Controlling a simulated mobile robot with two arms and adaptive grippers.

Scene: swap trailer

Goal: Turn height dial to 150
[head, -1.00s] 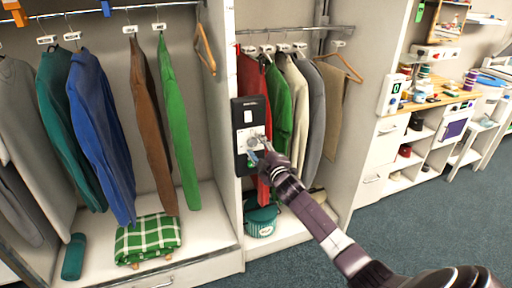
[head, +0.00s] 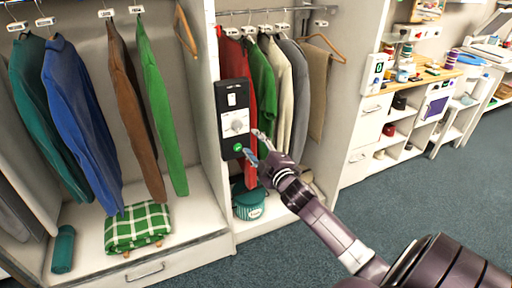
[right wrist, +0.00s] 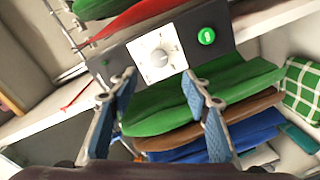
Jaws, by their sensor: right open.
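The height dial (head: 236,123) is a round pale knob on a white square plate, set in a black control panel on the divider between two wardrobe bays. A green lit button (head: 238,147) is below it. In the right wrist view the dial (right wrist: 160,58) lies ahead of and between the fingers. My right gripper (head: 254,146) is open and empty, just right of and below the dial, apart from it. Its two blue-padded fingers also show in the right wrist view (right wrist: 162,100). The dial's number marks are too small to read. My left gripper is not in view.
Clothes hang on both sides of the panel, including a red garment (head: 251,95) close beside it. A folded green checked blanket (head: 138,228) and a teal tub (head: 248,204) sit below. A workbench with shelves stands at right.

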